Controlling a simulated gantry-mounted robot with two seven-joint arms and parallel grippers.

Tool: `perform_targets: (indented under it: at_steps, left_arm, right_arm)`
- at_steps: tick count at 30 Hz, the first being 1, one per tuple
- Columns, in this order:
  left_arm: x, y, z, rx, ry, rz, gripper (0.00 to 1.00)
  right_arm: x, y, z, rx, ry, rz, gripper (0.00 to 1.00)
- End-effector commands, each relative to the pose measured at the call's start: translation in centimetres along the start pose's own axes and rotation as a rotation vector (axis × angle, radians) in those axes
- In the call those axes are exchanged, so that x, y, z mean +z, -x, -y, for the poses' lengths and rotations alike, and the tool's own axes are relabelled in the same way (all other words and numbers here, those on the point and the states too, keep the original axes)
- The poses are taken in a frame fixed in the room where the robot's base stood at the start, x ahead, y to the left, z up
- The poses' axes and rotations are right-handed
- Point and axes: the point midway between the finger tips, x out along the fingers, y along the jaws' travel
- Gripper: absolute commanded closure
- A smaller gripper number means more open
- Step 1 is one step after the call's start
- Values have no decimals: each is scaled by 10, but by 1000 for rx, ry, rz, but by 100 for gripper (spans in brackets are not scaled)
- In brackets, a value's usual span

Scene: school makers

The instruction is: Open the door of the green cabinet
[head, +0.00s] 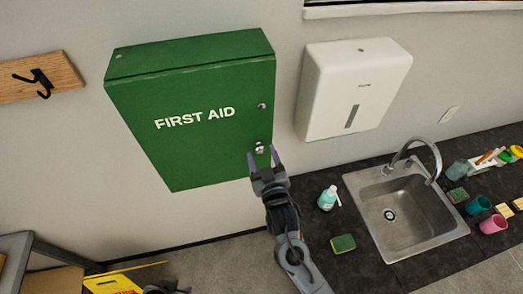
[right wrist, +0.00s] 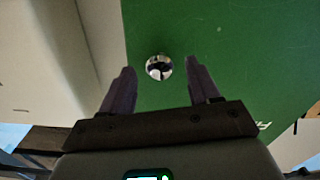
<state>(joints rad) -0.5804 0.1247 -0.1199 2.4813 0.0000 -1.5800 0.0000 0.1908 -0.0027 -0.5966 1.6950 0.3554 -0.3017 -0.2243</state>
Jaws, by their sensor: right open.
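The green cabinet (head: 190,95), lettered FIRST AID, hangs on the wall left of centre with its door shut. A round silver knob (head: 260,149) sits low near the door's right edge, and a small lock (head: 262,106) sits above it. My right gripper (head: 262,154) is open at the knob. In the right wrist view the knob (right wrist: 159,67) lies just ahead of and between the two fingertips (right wrist: 158,76), against the green door (right wrist: 225,50). I cannot tell whether the fingers touch it. My left gripper is not in view.
A white towel dispenser (head: 355,85) hangs right of the cabinet. Below are a counter with a sink (head: 405,210), a soap bottle (head: 328,198), a sponge (head: 343,243) and cups (head: 493,223). A wooden hook board (head: 40,77) is at left.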

Motion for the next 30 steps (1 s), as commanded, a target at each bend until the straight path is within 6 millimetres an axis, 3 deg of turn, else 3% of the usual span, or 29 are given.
perform_targets:
  at_steps: [6, 16, 27, 30]
  left_arm:
    - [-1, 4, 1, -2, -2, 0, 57]
    - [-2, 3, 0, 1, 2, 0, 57]
    - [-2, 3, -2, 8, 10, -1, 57]
    - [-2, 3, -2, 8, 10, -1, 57]
  right_arm:
    - [-1, -14, 0, -1, -1, 0, 39]
    - [0, -16, 0, -1, -1, 0, 40]
    - [0, -16, 0, -1, -1, 1, 97]
    - [0, -15, 0, -1, -1, 1, 100]
